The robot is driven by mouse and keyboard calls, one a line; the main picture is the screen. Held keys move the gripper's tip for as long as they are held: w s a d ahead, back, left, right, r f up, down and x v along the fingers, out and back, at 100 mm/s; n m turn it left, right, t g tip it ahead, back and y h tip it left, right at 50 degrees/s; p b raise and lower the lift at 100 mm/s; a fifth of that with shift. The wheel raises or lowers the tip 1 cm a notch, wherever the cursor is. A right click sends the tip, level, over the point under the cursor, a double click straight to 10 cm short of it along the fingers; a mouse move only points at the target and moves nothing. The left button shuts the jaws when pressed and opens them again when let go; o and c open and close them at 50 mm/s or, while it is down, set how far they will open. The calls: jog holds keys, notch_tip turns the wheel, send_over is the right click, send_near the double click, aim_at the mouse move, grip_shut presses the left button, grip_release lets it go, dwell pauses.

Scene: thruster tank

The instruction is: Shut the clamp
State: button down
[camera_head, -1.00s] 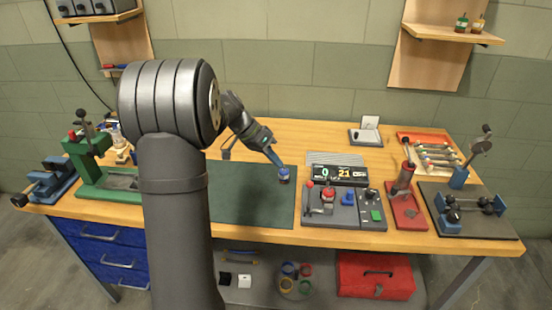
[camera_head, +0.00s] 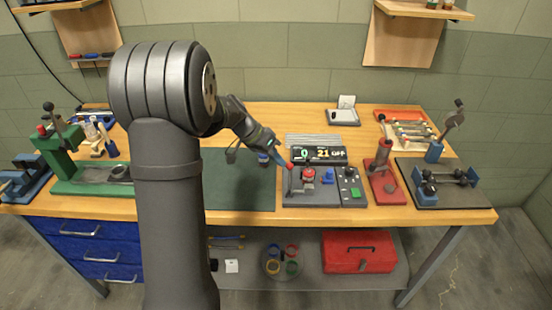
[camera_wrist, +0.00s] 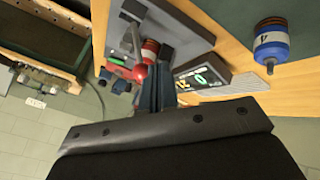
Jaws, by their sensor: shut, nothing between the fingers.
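A grey control panel (camera_head: 318,199) stands on the bench right of the green mat. Near its left edge is an upright grey lever with a red knob (camera_head: 290,166), which seems to be the clamp's handle. Beside it a red part with a pale band (camera_wrist: 150,50) sits on the panel. The lever's red knob (camera_wrist: 140,72) also shows in the wrist view, just left of my fingers. My gripper (camera_head: 287,162) is shut and empty, its blue fingers at or just behind the knob; I cannot tell whether they touch. The clamp's hold on the red part is unclear.
A display (camera_head: 318,155) stands behind the panel. A red stand (camera_head: 384,178) and a dark base plate (camera_head: 445,185) are to the right. The mat is mostly clear.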

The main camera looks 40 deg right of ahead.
jog(key=shift+s+a+r+t+h, duration=0.15)
jog(key=shift+a+t+h, duration=0.05)
jog(key=shift+t+h, duration=0.1)
jog(key=shift+s+a+r+m+h, duration=0.2)
jog(key=shift+s+a+m+h, duration=0.1)
dwell(0.3)
jog(key=s+a+m+t+h, duration=0.1)
jog(key=s+a+t+h, duration=0.2)
jog(key=s+a, duration=0.2)
jog(key=shift+m, duration=0.3)
dwell(0.5)
jog(key=shift+s+a+r, duration=0.1)
jog(key=shift+r, duration=0.05)
jog(key=shift+r, duration=0.75)
